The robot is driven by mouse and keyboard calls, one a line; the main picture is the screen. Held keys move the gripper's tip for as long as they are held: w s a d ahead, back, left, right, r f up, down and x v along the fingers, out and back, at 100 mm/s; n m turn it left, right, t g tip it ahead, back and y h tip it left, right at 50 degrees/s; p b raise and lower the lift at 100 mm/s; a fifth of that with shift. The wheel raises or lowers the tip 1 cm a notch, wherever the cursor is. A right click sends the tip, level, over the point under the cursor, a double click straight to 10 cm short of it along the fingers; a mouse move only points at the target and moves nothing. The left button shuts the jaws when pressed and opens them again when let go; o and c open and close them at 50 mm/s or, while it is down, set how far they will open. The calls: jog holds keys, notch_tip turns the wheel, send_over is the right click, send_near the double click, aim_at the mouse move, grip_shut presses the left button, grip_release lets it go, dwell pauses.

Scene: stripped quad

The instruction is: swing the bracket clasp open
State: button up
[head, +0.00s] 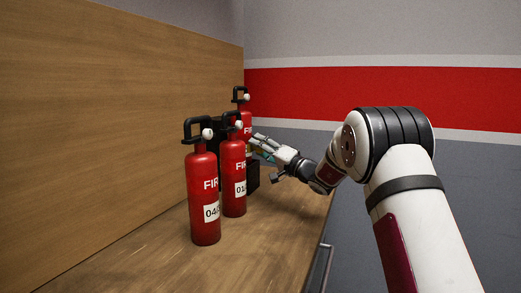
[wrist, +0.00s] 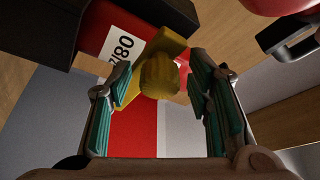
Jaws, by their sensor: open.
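The bracket clasp (wrist: 159,76) is a yellow piece with a rounded knob, in the middle of the wrist view. Behind it is a red fire extinguisher with a white label (wrist: 120,50), and black bracket parts (wrist: 170,12) show above. My gripper (wrist: 168,92) is open, with teal finger pads on either side of the knob. The left pad overlaps the yellow plate in the picture; I cannot tell whether it touches. In the head view my gripper (head: 262,147) is beside the farthest extinguisher (head: 246,124), over a black bracket (head: 253,174). The clasp is not clear there.
Two nearer red extinguishers, one in front (head: 204,200) and one behind it (head: 233,180), stand on the wooden counter (head: 265,235) to the left of my arm. A wooden panel (head: 120,120) rises along the left. The front part of the counter is clear.

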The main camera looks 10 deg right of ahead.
jog(key=shift+w+a, duration=0.1)
grip_shut()
dwell(0.3)
jog(key=shift+d+f+n+g+y+b, duration=0.2)
jog(key=shift+d+n+g+y+b, duration=0.1)
jog(key=shift+g+y+b, duration=0.15)
